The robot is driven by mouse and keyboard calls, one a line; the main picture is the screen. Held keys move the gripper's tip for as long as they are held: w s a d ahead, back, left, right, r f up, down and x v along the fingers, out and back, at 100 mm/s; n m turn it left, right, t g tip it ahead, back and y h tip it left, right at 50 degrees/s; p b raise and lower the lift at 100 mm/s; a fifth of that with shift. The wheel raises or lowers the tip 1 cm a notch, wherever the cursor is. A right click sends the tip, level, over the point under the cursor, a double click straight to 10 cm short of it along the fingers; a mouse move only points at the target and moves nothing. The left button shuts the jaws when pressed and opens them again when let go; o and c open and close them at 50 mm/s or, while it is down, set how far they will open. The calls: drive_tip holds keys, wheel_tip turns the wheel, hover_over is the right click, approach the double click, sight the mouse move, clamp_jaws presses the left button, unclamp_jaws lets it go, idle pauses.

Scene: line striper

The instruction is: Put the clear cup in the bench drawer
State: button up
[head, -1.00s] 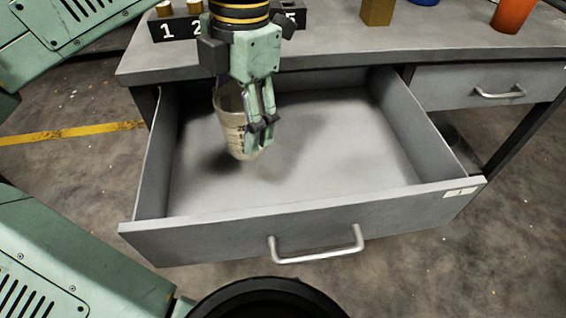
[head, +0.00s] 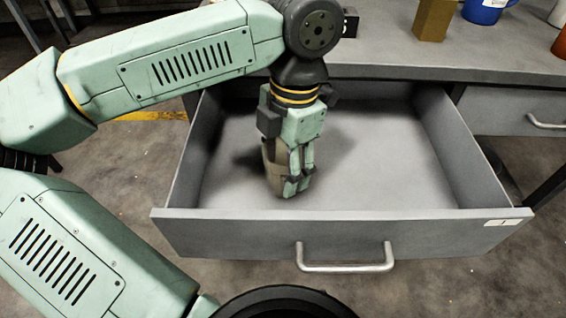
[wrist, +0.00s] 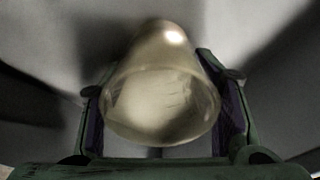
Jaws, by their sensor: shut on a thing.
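The clear cup (head: 273,177) is a yellowish see-through cup, mostly hidden behind my fingers in the head view. In the wrist view the cup (wrist: 160,95) sits between both fingers. My gripper (head: 298,185) is shut on it, pointing down inside the outline of the open bench drawer (head: 335,232). The cup is low in the drawer, near its left middle part; I cannot tell whether it touches the drawer floor. The drawer is pulled well out, and its grey floor (head: 400,170) shows no other thing.
The bench top (head: 390,62) lies behind and above the drawer. A tan block (head: 434,18), a blue mug (head: 484,10) and an orange cup (head: 560,42) stand on it. A shut drawer (head: 510,112) is to the right. The drawer's side walls stand either side of my gripper.

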drive_tip(key=shift+f, duration=0.25)
drive_tip(key=o, duration=1.3)
drive_tip(key=shift+r, duration=0.1)
drive_tip(key=r, duration=0.4)
drive_tip(key=r+p, duration=0.1)
drive_tip(key=r, duration=0.3)
drive_tip(key=w+d+r, duration=0.1)
drive_tip(key=r, duration=0.3)
drive_tip(key=shift+d+r, duration=0.1)
drive_tip(key=shift+r, duration=0.05)
